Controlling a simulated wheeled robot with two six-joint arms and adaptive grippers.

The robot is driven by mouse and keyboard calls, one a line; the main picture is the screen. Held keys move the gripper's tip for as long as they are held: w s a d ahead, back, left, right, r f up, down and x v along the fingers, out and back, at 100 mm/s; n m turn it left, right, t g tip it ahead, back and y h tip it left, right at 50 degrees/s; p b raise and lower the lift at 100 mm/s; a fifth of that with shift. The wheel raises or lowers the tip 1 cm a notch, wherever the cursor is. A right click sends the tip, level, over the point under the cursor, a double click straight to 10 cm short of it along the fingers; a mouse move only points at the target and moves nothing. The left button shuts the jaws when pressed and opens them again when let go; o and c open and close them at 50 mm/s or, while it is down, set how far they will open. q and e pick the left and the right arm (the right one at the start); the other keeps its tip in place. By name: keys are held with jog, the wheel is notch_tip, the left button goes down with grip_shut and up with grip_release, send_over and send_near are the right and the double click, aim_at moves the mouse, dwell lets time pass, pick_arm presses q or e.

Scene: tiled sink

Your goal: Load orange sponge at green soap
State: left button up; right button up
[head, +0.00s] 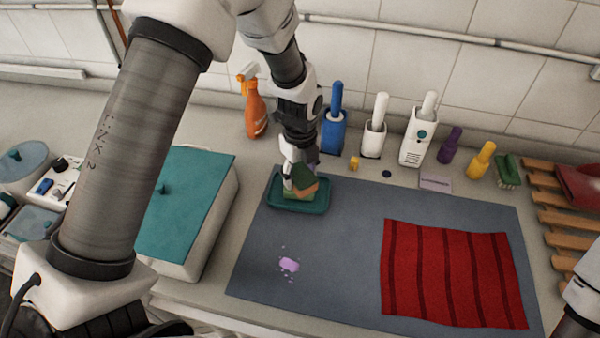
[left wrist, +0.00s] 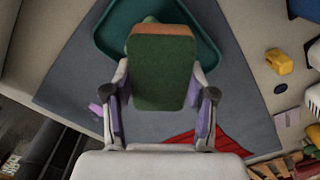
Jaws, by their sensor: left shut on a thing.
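The orange sponge (head: 305,187), with a dark green face, is held by my left gripper (head: 299,178) over the teal tray (head: 312,209) on the grey mat. In the left wrist view my left gripper (left wrist: 160,115) is shut on the sponge. The sponge's green face (left wrist: 160,75) is toward the camera and its orange edge (left wrist: 162,29) is at the top. A bit of green, perhaps the green soap (left wrist: 150,19), shows past that edge; most of it is hidden. I cannot tell whether sponge and soap touch. My right gripper is outside the views.
A lilac spill (head: 289,264) and a red striped cloth (head: 450,272) lie on the mat. An orange spray bottle (head: 255,112), a blue brush holder (head: 333,132) and white holders (head: 374,138) stand behind. A teal-lidded bin (head: 190,205) is left of the mat.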

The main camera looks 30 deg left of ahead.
aim_at(299, 173)
pick_arm(q)
jog(key=shift+f, duration=0.5)
dwell(0.5)
jog(key=shift+s, duration=0.1)
dwell(1.3)
notch_tip(299, 173, up, 7)
jog(key=p, duration=0.6)
jog(key=shift+p, duration=0.4)
dwell(0.4)
